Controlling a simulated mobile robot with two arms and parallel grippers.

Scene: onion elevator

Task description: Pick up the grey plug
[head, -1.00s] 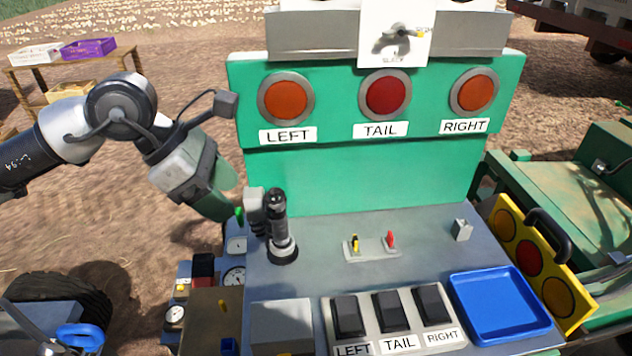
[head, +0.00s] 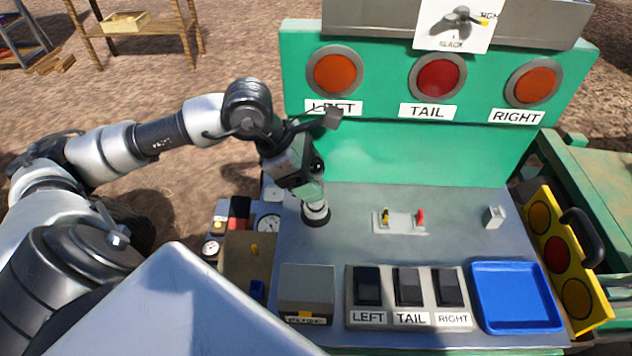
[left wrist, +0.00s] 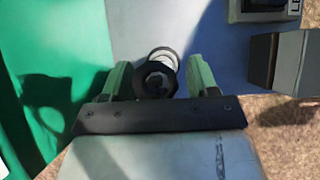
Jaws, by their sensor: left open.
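An upright dark grey post with a round base (head: 316,212), which looks like the grey plug, stands at the left of the panel top. Its upper part is mostly hidden by my left gripper (head: 313,190) in the head view. In the left wrist view its round dark end (left wrist: 156,80) shows between the two green fingers of my left gripper (left wrist: 157,84). The fingers are open, one on each side of it; I cannot tell whether they touch it. A small grey block (head: 494,217) sits at the right of the panel top. My right gripper is out of view.
The green upright panel with LEFT, TAIL and RIGHT lamps (head: 437,78) rises behind. Two small toggles (head: 401,221), black rocker switches (head: 408,287), a grey box (head: 306,290) and an empty blue tray (head: 517,298) occupy the console.

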